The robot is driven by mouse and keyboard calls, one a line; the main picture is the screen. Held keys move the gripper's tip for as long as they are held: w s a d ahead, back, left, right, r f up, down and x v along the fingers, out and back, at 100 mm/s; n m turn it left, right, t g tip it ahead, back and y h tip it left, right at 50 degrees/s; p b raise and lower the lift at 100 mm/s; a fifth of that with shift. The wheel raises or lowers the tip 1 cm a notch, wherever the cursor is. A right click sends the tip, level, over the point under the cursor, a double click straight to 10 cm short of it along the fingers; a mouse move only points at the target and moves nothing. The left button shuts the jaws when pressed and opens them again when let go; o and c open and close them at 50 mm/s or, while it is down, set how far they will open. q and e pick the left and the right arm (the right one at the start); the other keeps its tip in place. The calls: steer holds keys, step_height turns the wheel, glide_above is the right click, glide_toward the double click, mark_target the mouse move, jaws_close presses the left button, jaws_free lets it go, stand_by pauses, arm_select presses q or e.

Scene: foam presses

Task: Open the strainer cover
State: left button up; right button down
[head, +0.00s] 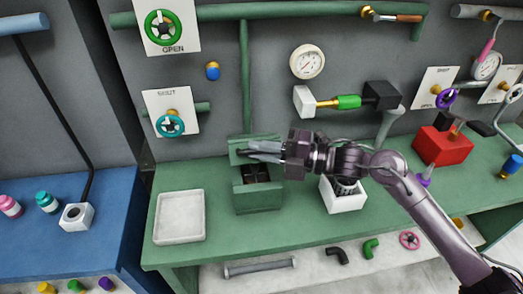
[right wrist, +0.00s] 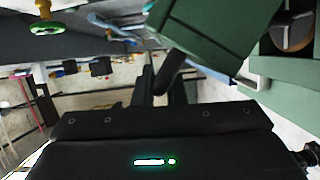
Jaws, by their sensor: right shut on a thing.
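The strainer (head: 258,197) is a green box on the green bench, and its top shows a dark opening with something brownish inside. Its green cover (head: 240,158) is tilted up at the back of the box, partly hidden by my right gripper. My right gripper (head: 262,151) reaches in from the right and is shut at the cover; its fingers hide the exact part held. In the right wrist view a large green block, seemingly the cover (right wrist: 205,30), is close beyond the dark fingers (right wrist: 165,82). My left gripper is not in view.
A white tray (head: 180,238) lies left of the strainer. A white container (head: 343,203) stands right of it, under my right arm. A red box (head: 442,147) is farther right. A green vertical pipe (head: 245,80) runs down the wall behind the strainer.

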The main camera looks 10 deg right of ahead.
steer(key=c, duration=1.5)
jaws_free()
steer(key=shift+d+f, duration=0.1)
steer(key=shift+s+d, duration=0.1)
steer(key=shift+d, duration=0.2)
steer(key=b+v, duration=0.2)
steer(key=v, duration=0.5)
steer(key=shift+b, duration=0.4)
